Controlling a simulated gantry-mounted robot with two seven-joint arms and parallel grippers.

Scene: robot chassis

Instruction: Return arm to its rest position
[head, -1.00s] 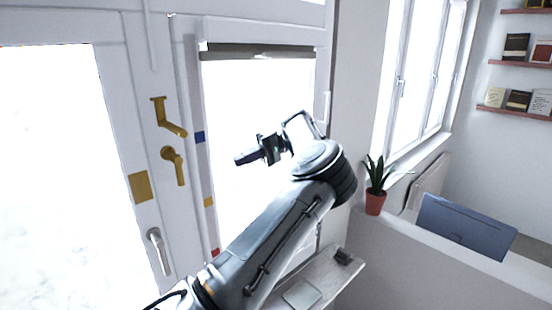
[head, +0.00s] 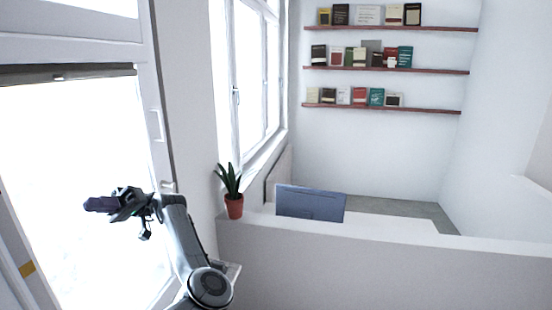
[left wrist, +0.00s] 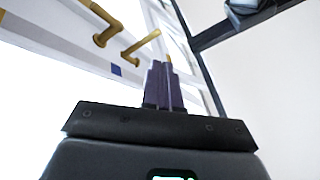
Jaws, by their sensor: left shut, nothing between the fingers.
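My left arm comes up from the bottom of the head view, bent, with its left gripper (head: 92,205) pointing left in front of the bright door pane. The gripper is shut and empty, apart from any surface. In the left wrist view its dark fingers (left wrist: 163,88) lie together, with brass handles (left wrist: 115,32) on the white frame beyond them. My right gripper is in neither view.
A white half wall (head: 370,262) runs across the right, with a potted plant (head: 234,205) on its left end. A blue monitor (head: 310,204) stands behind it. Shelves with books (head: 385,68) hang on the far wall. A window (head: 250,80) is on the left wall.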

